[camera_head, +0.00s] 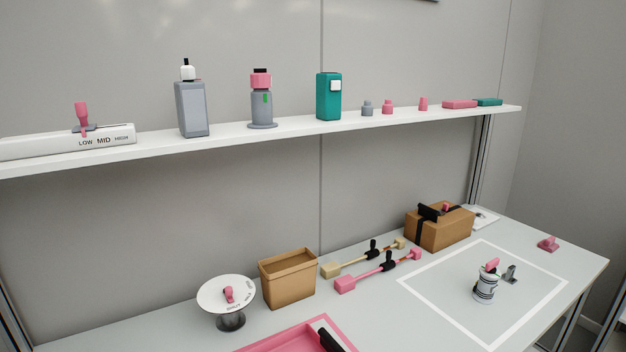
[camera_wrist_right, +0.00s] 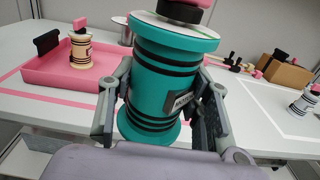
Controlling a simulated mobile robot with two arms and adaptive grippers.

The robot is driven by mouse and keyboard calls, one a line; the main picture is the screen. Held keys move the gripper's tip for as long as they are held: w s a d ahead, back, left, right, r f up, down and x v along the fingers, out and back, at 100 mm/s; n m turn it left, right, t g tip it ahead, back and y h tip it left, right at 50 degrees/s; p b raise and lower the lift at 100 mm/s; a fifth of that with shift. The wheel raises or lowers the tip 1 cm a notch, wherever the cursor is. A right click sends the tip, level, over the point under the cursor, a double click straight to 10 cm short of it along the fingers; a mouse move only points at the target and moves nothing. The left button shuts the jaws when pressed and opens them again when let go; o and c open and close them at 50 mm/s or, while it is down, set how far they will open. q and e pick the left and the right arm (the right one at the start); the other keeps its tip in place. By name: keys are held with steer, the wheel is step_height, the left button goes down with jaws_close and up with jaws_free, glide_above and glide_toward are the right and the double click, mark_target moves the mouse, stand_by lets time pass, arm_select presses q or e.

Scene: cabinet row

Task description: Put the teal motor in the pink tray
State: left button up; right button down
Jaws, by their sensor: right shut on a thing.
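The teal motor (camera_wrist_right: 165,80) is a teal cylinder with black bands, a pale top plate and a black and pink part on top. My right gripper (camera_wrist_right: 160,112) is shut on its sides in the right wrist view and holds it close to the camera, roughly upright. The pink tray (camera_wrist_right: 60,78) stands on the table behind and left of the motor. A beige motor (camera_wrist_right: 81,50) and a black upright piece (camera_wrist_right: 46,43) show at it. The tray (camera_head: 287,340) is cut off at the head view's bottom edge. My left gripper is out of view.
In the head view, a white motor (camera_head: 484,290) stands inside a white outline. An open brown box (camera_head: 288,282), a round dial stand (camera_head: 228,295), pink and beige tools and a strapped brown box (camera_head: 444,232) stand along the back. A shelf (camera_head: 230,135) runs above.

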steer(key=shift+s+a+r, duration=0.25)
steer(key=shift+s+a, duration=0.35)
steer(key=shift+s, duration=0.15)
steer(key=shift+w+d+r+m+t+h, duration=0.15)
steer(key=shift+w+r+m+t+h, duration=0.15)
steer(key=shift+m+h, duration=0.3)
steer(key=shift+w+d+r+m+t+h, duration=0.2)
steer(key=shift+w+m+t+h, duration=0.15)
steer(key=shift+h, duration=0.4)
steer(key=shift+w+d+r+m+t+h, duration=0.15)
steer(key=shift+r+m+t+h, duration=0.1)
steer(key=shift+m+h, duration=0.35)
steer(key=shift+w+d+r+m+t+h, duration=0.2)
steer(key=shift+m+h, duration=0.3)
steer(key=shift+h, duration=0.35)
steer(key=shift+w+d+r+m+h, duration=0.15)
steer(key=shift+w+d+m+h, duration=0.2)
steer(key=shift+h, duration=0.5)
steer(key=shift+w+d+r+m+t+h, duration=0.15)
steer(key=shift+d+m+h, duration=0.1)
steer(key=shift+m+h, duration=0.5)
